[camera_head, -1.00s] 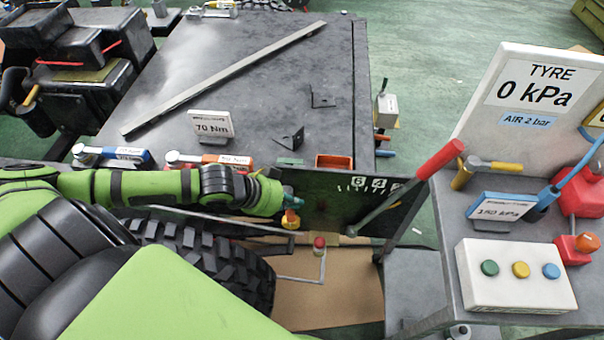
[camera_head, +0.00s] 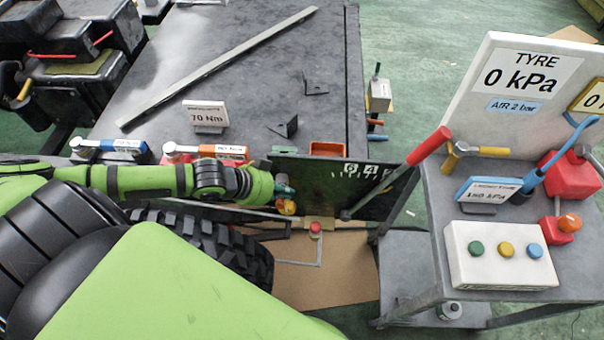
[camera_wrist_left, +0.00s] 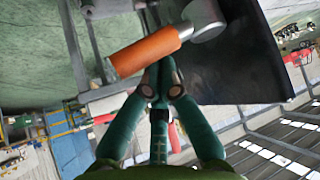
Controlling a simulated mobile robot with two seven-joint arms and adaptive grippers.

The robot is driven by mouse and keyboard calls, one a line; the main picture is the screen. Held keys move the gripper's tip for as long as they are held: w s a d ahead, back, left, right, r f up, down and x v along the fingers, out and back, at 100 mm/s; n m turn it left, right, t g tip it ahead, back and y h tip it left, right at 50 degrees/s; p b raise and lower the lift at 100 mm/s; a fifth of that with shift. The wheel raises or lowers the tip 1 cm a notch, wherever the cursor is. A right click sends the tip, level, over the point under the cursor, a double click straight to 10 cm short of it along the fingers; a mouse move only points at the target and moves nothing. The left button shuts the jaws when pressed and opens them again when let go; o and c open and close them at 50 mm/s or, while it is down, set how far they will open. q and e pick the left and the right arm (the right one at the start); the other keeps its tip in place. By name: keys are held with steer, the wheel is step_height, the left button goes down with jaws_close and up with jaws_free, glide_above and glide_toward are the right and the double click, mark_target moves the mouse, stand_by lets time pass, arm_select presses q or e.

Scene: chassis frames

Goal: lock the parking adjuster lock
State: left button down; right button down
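My left gripper (camera_head: 285,191) reaches in from the left, beside the dark panel with a white scale (camera_head: 350,181). An orange-yellow knob or handle end (camera_head: 287,208) shows just below its tip. In the left wrist view an orange handle (camera_wrist_left: 145,52) with a grey cylindrical head (camera_wrist_left: 205,18) lies across the gripper's fingertips (camera_wrist_left: 160,72). The teal fingers are close together. The handle hides their very tips, and contact is unclear. I cannot tell for certain that this handle is the adjuster lock. My right gripper is not in view.
A red-handled bar (camera_head: 428,147) crosses the panel's right side. A red knob (camera_head: 315,228) stands below the gripper, near the black tyre (camera_head: 215,240). A cart with a button box (camera_head: 500,255) stands at right. Several tools lie along the grey table (camera_head: 255,75).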

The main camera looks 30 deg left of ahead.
arm_select(q)
steer(key=v, duration=0.7)
steer(key=shift+r, duration=0.2)
steer(key=shift+s+a, duration=0.1)
stand_by(0.4)
stand_by(0.5)
